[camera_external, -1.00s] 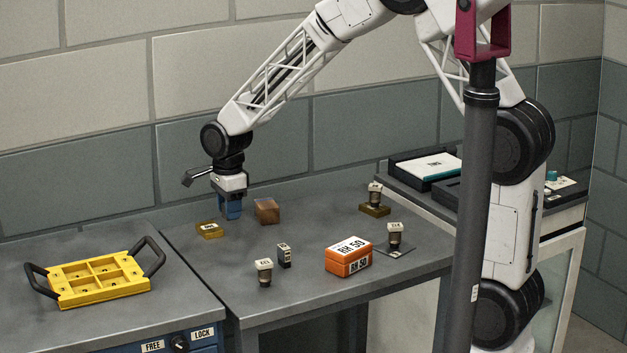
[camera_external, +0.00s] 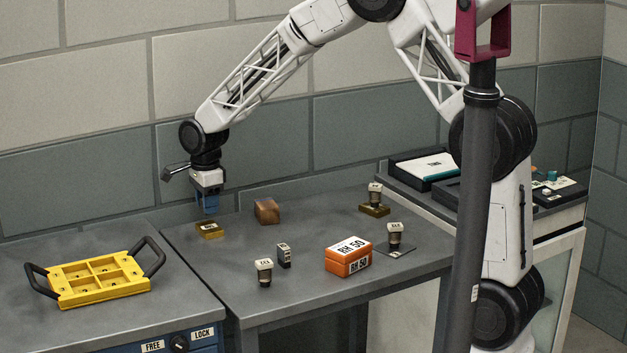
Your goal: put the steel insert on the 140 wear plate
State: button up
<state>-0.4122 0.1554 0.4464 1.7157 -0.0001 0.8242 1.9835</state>
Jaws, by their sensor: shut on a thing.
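My gripper (camera_external: 206,212) has blue fingers and points straight down. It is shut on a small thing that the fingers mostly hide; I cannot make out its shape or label. It hangs just above a brass-coloured plate (camera_external: 210,235) with a pale label at the back left of the grey table. The label is too small to read, so I cannot tell if this is the 140 wear plate. I cannot see a gap between the held thing and the plate. No steel insert can be told by its marking.
A brown block (camera_external: 267,211) stands just right of the plate. Labelled pieces stand at the front (camera_external: 264,273), on a brass plate (camera_external: 374,211) and on a dark plate (camera_external: 398,250). A small dark block (camera_external: 284,256) and an orange box (camera_external: 348,258) are near. A yellow tray (camera_external: 98,297) lies left.

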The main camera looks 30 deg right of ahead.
jog(key=shift+f, duration=1.7)
jog(key=shift+f, duration=0.2)
jog(key=o, duration=1.1)
jog(key=shift+c, duration=0.2)
jog(key=shift+r, duration=0.1)
notch_tip(320, 180, up, 12)
jog(key=shift+r, duration=0.1)
